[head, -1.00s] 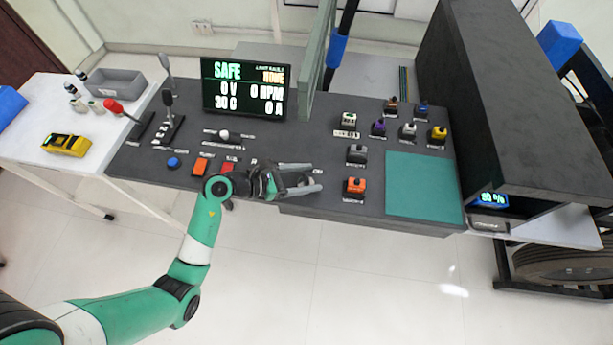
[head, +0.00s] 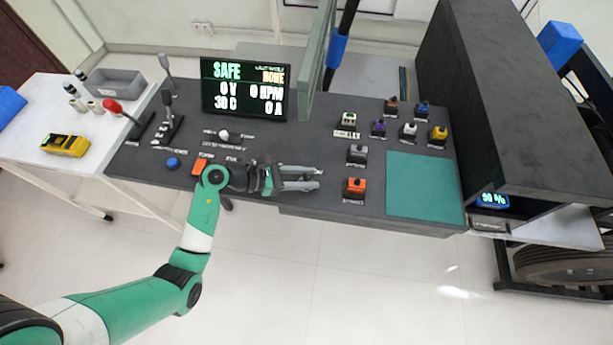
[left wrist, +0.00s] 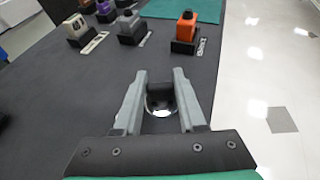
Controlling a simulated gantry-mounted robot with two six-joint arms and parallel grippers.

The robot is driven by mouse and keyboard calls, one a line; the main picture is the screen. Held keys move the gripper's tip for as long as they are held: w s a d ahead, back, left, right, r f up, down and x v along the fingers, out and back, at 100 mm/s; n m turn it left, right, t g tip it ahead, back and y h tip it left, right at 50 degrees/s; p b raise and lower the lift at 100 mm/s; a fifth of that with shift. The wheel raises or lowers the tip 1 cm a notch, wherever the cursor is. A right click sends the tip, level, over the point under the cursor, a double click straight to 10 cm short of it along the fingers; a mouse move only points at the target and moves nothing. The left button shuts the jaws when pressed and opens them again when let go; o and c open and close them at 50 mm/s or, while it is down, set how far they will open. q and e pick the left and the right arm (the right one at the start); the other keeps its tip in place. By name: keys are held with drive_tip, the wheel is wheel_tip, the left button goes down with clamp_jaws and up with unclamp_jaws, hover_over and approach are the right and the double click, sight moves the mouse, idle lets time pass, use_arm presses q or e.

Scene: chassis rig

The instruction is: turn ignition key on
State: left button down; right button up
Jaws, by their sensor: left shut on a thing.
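My left gripper (head: 319,178) reaches over the front of the dark control panel, its fingers pointing right. In the left wrist view, its two grey fingers (left wrist: 160,78) stand on either side of a small dark ignition key (left wrist: 160,96) with a bright round metal ring around its base. The gripper is shut on this key. How far the key is turned cannot be made out, and in the head view the fingers hide it. The display (head: 244,89) reads SAFE, 0 V and 0 RPM. My right gripper is not in view.
A green mat (head: 423,187) lies at the panel's right. Levers (head: 168,122) rise at the left. An orange button (head: 200,166) sits beside my wrist.

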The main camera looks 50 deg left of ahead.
use_arm(q)
drive_tip(key=shift+f+m+g+h+b, duration=0.1)
drive_tip(key=shift+m+g+h+b, duration=0.35)
drive_tip(key=shift+m+h, duration=0.4)
drive_tip(key=m+g+h+b, duration=0.1)
drive_tip(key=b, duration=0.1)
drive_tip(key=m+g+h+b, duration=0.1)
drive_tip(key=m+g+b, duration=0.1)
drive_tip(key=b, duration=0.1)
drive_tip(key=m+g+h+b, duration=0.2)
drive_tip(key=b, duration=0.1)
drive_tip(key=shift+f, duration=0.25)
drive_tip(key=shift+r+m+g, duration=0.25)
drive_tip(key=shift+m+g, duration=0.2)
drive_tip(key=shift+m, duration=0.1)
drive_tip(key=shift+r+m+g+h, duration=0.1)
drive_tip(key=shift+m+g+h, duration=0.2)
drive_tip(key=shift+h, duration=0.05)
drive_tip(key=shift+r+m+g+p, duration=0.15)
drive_tip(key=shift+m+g+p, duration=0.2)
drive_tip(key=shift+m+g, duration=0.35)
drive_tip(key=shift+m+g+p, duration=0.3)
drive_tip(key=shift+g, duration=0.2)
